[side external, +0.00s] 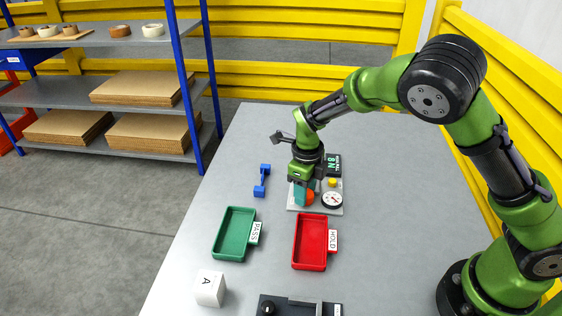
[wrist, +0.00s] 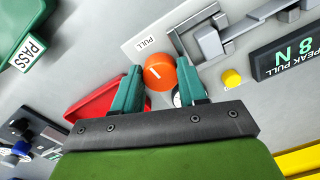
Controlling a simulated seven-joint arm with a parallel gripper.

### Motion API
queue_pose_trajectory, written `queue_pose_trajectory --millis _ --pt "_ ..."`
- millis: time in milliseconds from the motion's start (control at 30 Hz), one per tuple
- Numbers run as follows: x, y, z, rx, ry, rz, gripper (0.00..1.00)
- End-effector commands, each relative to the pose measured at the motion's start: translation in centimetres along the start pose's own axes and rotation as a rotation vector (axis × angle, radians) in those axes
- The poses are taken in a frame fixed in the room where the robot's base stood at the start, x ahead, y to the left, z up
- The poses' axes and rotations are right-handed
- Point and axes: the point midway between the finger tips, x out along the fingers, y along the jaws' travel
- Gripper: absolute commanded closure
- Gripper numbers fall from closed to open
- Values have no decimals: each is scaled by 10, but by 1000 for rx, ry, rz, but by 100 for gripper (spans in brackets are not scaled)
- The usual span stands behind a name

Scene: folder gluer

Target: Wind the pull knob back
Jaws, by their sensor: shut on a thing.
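The round orange pull knob (wrist: 160,72) with a white line on its face sits beside a white PULL label (wrist: 150,38) in the wrist view. My gripper (wrist: 156,60) has its two teal fingers on either side of the knob, shut on it. In the side view my gripper (side external: 303,190) points down over the fixture plate (side external: 298,208), and part of the knob (side external: 310,198) shows beside the fingers. A dark PEAK PULL display (wrist: 288,60) reads 8 N. The knob's underside is hidden.
A yellow button (wrist: 232,78) and a round dial gauge (side external: 332,200) are close to the knob. A grey metal clamp (wrist: 215,40) is beside it. A green PASS tray (side external: 218,258), red HOLD tray (side external: 297,265), blue part (side external: 262,180) and white block (side external: 210,288) stand nearby. The table's right side is clear.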

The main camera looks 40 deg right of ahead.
Motion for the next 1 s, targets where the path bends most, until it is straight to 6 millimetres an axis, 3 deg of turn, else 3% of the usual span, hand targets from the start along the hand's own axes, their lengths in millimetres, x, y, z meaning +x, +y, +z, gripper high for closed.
queue_pose_trajectory --millis 1000 --pt "0 2 -2 -964 -24 1 89"
